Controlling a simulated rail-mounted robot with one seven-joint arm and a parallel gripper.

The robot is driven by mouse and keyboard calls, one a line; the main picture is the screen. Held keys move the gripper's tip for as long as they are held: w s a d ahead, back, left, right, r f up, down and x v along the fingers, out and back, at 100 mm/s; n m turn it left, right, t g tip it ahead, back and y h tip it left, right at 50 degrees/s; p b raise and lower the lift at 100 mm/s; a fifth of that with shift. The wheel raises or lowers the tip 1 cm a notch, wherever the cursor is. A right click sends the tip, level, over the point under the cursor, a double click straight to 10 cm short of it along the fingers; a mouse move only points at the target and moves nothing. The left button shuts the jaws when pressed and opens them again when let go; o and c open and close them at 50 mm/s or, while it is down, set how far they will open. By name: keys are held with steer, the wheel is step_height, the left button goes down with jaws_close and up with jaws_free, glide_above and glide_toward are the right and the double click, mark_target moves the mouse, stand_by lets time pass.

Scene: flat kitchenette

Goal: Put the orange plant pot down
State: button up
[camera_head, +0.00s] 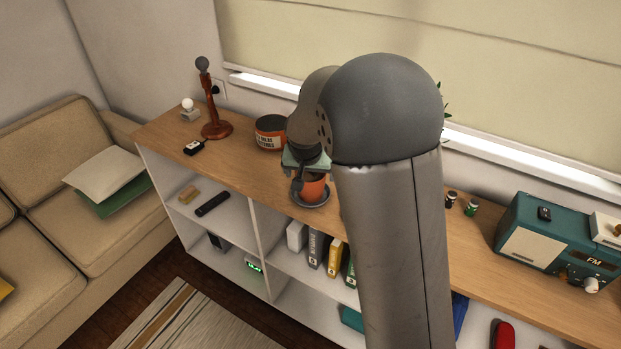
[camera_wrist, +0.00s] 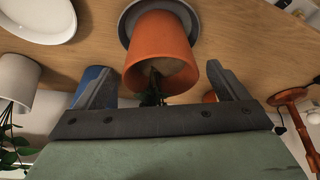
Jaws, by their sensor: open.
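The orange plant pot (camera_head: 316,188) stands upright on a dark grey saucer (camera_head: 299,199) on the wooden shelf top, partly hidden behind my gripper and arm in the head view. In the wrist view the pot (camera_wrist: 160,42) shows with soil and a dark green plant inside, and the saucer (camera_wrist: 129,19) is under its base. My gripper (camera_wrist: 163,76) is open, one finger on each side of the pot's rim, with gaps visible on both sides. In the head view my gripper (camera_head: 304,176) is right at the pot.
A red-brown lamp stand (camera_head: 214,128) and an orange-and-dark tin (camera_head: 270,132) stand to the left on the shelf top. A teal radio (camera_head: 553,240) stands at the right. A white pot with a plant (camera_wrist: 17,82) and a white dish (camera_wrist: 38,18) show in the wrist view.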

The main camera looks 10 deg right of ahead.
steer(key=v, duration=0.8)
steer(key=s+d+f+n+g, duration=0.1)
steer(key=s+d+n+g, duration=0.1)
steer(key=s, duration=1.3)
steer(key=s+d+f+n+g+y, duration=0.1)
steer(key=s+d+f+g, duration=0.1)
steer(key=s, duration=1.3)
steer(key=shift+f+n+b, duration=0.3)
steer(key=shift+n+b, duration=0.05)
steer(key=shift+n, duration=0.05)
